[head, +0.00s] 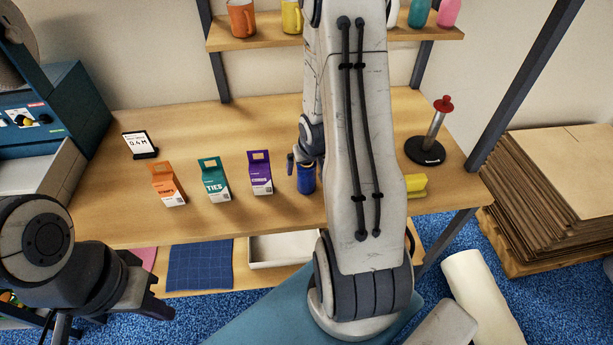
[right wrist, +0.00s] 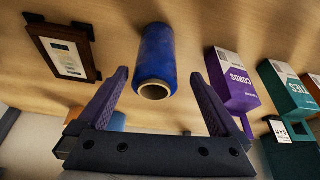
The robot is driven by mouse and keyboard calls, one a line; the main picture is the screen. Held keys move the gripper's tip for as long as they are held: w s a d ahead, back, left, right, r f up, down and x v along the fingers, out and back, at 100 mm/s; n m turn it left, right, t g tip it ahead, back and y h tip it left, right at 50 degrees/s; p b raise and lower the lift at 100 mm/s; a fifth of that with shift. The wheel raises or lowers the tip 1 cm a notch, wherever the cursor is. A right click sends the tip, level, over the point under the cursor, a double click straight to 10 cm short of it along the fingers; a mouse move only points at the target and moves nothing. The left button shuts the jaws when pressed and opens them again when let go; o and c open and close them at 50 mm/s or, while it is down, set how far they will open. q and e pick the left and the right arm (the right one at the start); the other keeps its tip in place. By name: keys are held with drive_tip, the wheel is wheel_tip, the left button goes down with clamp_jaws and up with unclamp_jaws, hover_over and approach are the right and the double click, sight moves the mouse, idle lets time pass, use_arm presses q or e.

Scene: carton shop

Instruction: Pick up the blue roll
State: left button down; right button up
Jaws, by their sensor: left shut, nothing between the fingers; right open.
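The blue roll (head: 306,179) stands on the wooden table, partly hidden behind my right arm in the head view. In the right wrist view the blue roll (right wrist: 158,55) shows its hollow pale core end. My right gripper (right wrist: 158,76) is open, with one finger to each side of the roll's line and the roll ahead; no contact is visible. In the head view the right gripper (head: 297,158) is mostly hidden by my arm, close by the roll. My left gripper (head: 163,301) is shut and empty, low at the left, in front of the table.
A purple CORDS box (head: 260,173) stands just left of the roll, then a teal TIES box (head: 213,179) and an orange box (head: 167,184). A yellow object (head: 416,186) lies right of my arm. A red-topped post (head: 436,130) stands at the right. A framed card (right wrist: 66,60) shows in the wrist view.

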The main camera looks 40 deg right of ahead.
drive_tip(key=shift+x, duration=1)
drive_tip(key=x, duration=0.2)
drive_tip(key=p+x, duration=0.1)
drive_tip(key=x, duration=0.1)
drive_tip(key=shift+s+d, duration=0.1)
drive_tip(key=shift+d, duration=0.15)
drive_tip(key=shift+w+d+f, duration=0.1)
drive_tip(key=shift+w+f, duration=0.15)
drive_tip(key=shift+f, duration=0.4)
clamp_jaws()
